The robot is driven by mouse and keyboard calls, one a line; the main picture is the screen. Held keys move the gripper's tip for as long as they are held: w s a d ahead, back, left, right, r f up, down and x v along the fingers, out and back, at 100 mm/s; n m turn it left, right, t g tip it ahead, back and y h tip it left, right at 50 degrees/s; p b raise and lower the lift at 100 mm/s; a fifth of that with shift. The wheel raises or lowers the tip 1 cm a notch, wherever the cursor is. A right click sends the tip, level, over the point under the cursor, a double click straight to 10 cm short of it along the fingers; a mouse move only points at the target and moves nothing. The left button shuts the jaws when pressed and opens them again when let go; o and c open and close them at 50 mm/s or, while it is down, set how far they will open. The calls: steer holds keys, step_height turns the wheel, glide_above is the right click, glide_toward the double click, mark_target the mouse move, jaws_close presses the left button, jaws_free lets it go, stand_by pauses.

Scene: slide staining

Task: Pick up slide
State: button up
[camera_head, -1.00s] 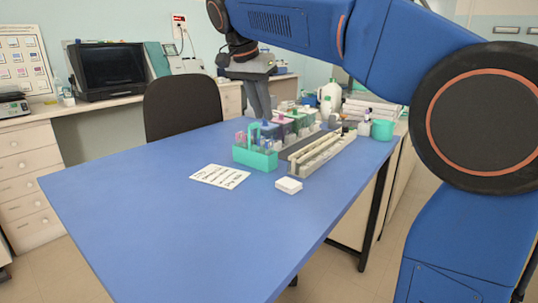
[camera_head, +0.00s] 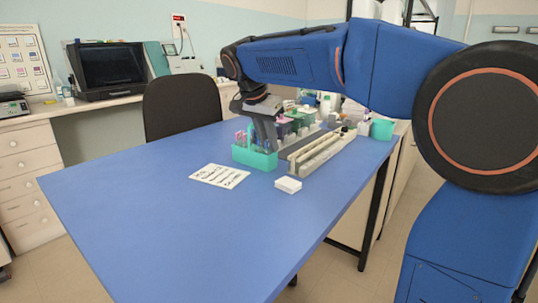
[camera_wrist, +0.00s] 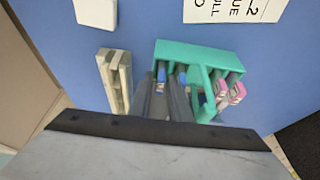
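A green rack (camera_head: 255,157) stands on the blue table and holds small upright pieces that look like slides. In the wrist view the green rack (camera_wrist: 200,52) has slides with blue ends (camera_wrist: 161,75) on its left and slides with pink ends (camera_wrist: 236,90) on its right. My gripper (camera_head: 267,147) points down at the rack. In the wrist view my gripper (camera_wrist: 163,88) has its two grey fingers apart at the rack's left part, with a blue end between or just beyond them. Whether they touch it cannot be told.
A long pale rail-like rack (camera_head: 316,153) stands right beside the green rack. A white block (camera_head: 288,185) and a printed card (camera_head: 219,176) lie in front. Bottles and a green cup (camera_head: 382,130) stand behind. The table's front left is clear.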

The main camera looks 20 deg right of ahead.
steer(key=shift+f, duration=0.1)
steer(key=shift+c, duration=0.7)
jaws_close()
